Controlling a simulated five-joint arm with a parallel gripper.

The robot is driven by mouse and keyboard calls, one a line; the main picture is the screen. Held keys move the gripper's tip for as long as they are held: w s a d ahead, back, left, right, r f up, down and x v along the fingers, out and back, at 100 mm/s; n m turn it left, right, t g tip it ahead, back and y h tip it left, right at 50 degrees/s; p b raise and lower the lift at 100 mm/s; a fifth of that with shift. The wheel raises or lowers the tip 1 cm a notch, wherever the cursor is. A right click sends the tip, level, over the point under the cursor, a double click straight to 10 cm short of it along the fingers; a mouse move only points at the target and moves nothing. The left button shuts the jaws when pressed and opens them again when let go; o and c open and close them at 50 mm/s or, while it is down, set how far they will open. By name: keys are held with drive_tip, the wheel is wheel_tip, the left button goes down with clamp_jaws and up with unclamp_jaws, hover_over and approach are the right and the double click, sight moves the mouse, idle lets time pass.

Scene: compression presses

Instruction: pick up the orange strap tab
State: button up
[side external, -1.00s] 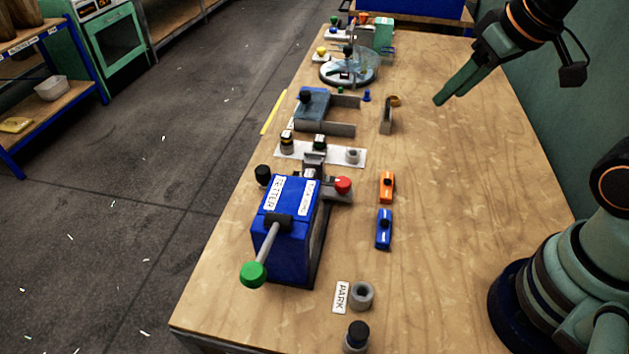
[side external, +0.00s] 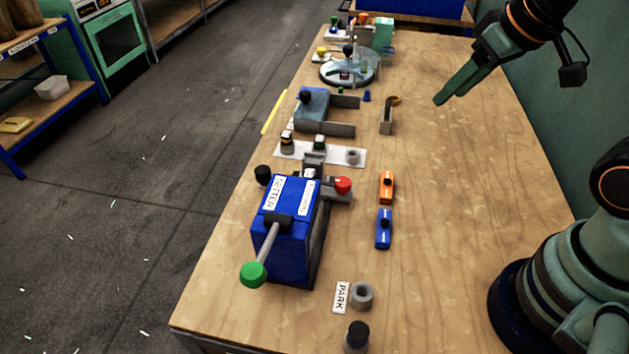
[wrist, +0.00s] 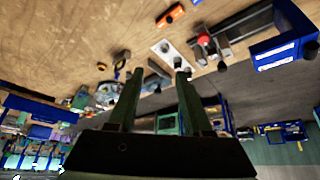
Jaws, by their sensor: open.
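The blue press (side external: 285,235) has a green-knobbed lever and a red knob. A white plate (side external: 320,154) with small parts, a blue-grey fixture (side external: 313,104) and a grey bracket (side external: 387,120) stand behind. A grey ring (side external: 361,295) sits near the front.

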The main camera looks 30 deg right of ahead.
drive_tip(key=shift+o, duration=0.3)
drive_tip(key=shift+o, duration=1.1)
drive_tip(key=n+g, duration=0.6)
drive_tip(key=n, duration=2.1)
hover_over(388, 181)
wheel_tip(388, 181, down, 13)
wheel_tip(388, 181, down, 12)
drive_tip(key=shift+w+r, duration=0.1)
